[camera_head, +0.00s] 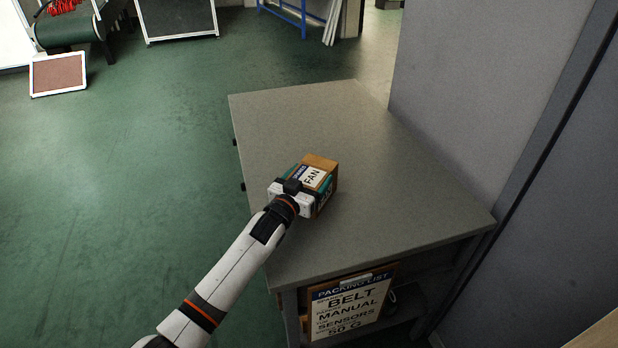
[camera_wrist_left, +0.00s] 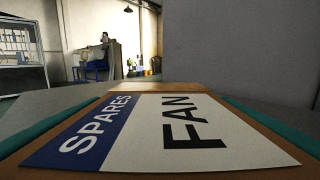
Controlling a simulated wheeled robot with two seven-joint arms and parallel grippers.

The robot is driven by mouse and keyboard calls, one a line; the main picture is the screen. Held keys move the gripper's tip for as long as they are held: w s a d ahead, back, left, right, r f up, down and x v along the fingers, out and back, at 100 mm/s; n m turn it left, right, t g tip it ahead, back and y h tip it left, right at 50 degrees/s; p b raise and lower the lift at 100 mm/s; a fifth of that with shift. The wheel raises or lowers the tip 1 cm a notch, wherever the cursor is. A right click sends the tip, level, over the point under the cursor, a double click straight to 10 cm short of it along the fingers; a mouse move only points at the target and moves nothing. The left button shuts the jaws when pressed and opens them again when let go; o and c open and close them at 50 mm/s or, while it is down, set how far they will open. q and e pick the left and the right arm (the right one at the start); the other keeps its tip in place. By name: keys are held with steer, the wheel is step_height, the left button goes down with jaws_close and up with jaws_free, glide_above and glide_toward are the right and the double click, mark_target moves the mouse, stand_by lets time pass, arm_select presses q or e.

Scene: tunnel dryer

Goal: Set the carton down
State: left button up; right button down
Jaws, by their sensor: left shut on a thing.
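The carton (camera_head: 321,165) is a small brown box with a blue and white label reading "SPARES FAN". My left gripper (camera_head: 306,190) is shut on it, with teal finger pads along its sides. In the left wrist view the carton (camera_wrist_left: 150,87) fills the lower part, its label facing up toward the camera. In the head view the carton is over the grey top of the cabinet (camera_head: 290,120), near its middle. I cannot tell whether its underside touches the top. My right gripper is not in view.
A grey wall (camera_head: 465,110) stands along the cabinet's right side. The cabinet top around the carton is clear. Green floor (camera_head: 130,170) lies open to the left.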

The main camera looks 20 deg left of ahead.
arm_select(q)
steer(key=o, duration=1.3)
steer(key=shift+c, duration=0.2)
steer(key=shift+o, duration=1.1)
steer(key=shift+r, duration=0.1)
steer(key=shift+s+a, duration=0.1)
steer(key=shift+s, duration=0.25)
steer(key=s, duration=0.3)
steer(key=s+a, duration=0.1)
steer(key=s, duration=0.3)
steer(key=s+a, duration=0.1)
steer(key=s, duration=0.3)
steer(key=shift+s, duration=0.1)
